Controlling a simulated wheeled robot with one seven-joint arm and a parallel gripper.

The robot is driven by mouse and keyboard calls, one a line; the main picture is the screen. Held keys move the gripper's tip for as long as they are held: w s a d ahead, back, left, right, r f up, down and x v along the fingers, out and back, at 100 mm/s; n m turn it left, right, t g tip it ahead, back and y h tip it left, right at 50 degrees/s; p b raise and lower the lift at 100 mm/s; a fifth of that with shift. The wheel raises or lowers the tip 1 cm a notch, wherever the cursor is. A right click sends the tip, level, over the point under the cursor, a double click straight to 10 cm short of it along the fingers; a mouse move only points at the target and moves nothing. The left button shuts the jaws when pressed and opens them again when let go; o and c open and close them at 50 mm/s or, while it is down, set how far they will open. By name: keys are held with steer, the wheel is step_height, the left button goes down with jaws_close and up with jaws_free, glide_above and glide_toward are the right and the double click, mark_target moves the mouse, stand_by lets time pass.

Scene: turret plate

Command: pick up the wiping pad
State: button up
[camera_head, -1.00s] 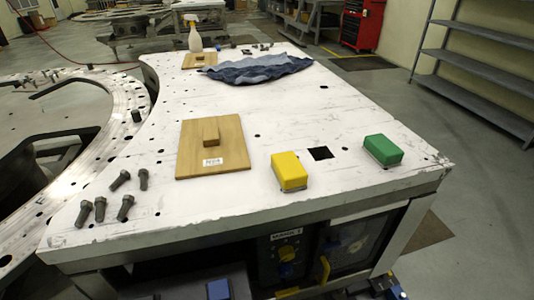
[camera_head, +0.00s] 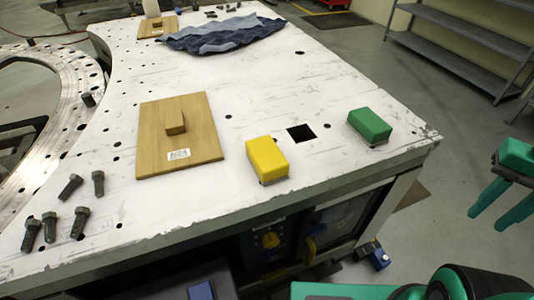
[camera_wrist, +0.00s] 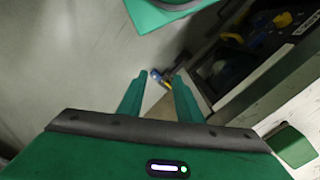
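Two small blocks that look like pads lie near the front edge of the white table (camera_head: 330,85). One is a yellow block (camera_head: 267,158); the other is a green block (camera_head: 369,126) with a grey underside, near the right corner. I cannot tell which one is the wiping pad. My gripper (camera_head: 487,221) hangs off the table's right side, to the right of the green block and apart from it. Its two green fingers are spread with nothing between them, as the wrist view (camera_wrist: 160,92) also shows. The green block shows at the wrist view's lower right (camera_wrist: 293,146).
A wooden board with a knob (camera_head: 200,145) lies left of the yellow block. Several dark bolts (camera_head: 75,187) lie at the front left. A blue cloth (camera_head: 225,36) lies at the back. A square hole (camera_head: 301,133) is between the blocks. Grey shelves (camera_head: 465,45) stand at the right.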

steer(key=o, duration=0.5)
steer(key=shift+s+r, duration=0.25)
steer(key=shift+s, duration=0.05)
steer(key=o, duration=1)
steer(key=w+n, duration=0.1)
steer(key=w+a+r+n, duration=0.1)
steer(key=shift+w+a+r+n, duration=0.15)
steer(key=shift+a+r+n, duration=0.1)
steer(key=shift+r+n, duration=0.05)
steer(key=shift+o, duration=0.7)
steer(key=w+a+r+n, duration=0.2)
steer(key=w+a+n, duration=0.3)
steer(key=w, duration=0.1)
steer(key=shift+r, duration=0.3)
step_height(320, 180, up, 8)
steer(key=n, duration=2.2)
glide_above(267, 150)
step_height(267, 150, down, 5)
steer(key=shift+a+r, duration=0.15)
steer(key=shift+f, duration=3.05)
